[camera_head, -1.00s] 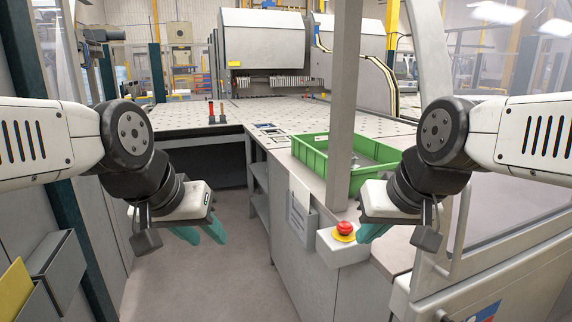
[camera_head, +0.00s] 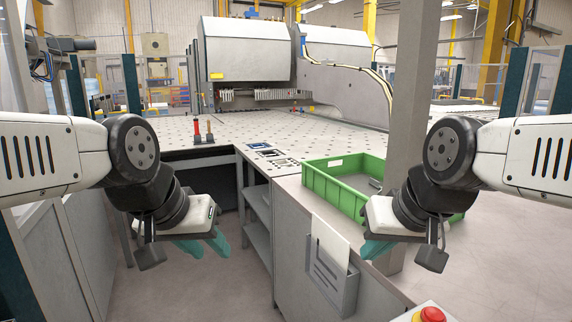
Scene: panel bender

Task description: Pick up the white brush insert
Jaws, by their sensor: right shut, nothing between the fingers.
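I cannot make out a white brush insert. Small flat dark, blue and white items (camera_head: 265,150) lie on the near edge of the bender table, too small to identify. A green crate (camera_head: 335,194) stands on the grey counter and holds small grey parts; my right arm and a post hide part of it. My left gripper (camera_head: 205,246) hangs over the floor left of the counter, touching nothing; its finger gap is unclear. My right gripper (camera_head: 378,248) is shut and empty, in front of the crate near the counter's front edge.
A grey post (camera_head: 409,95) rises beside the crate. A document holder (camera_head: 333,275) hangs on the counter front. A red emergency button (camera_head: 432,314) is at the bottom right. Two upright red and dark items (camera_head: 203,131) stand on the perforated table (camera_head: 290,126). Floor at left is clear.

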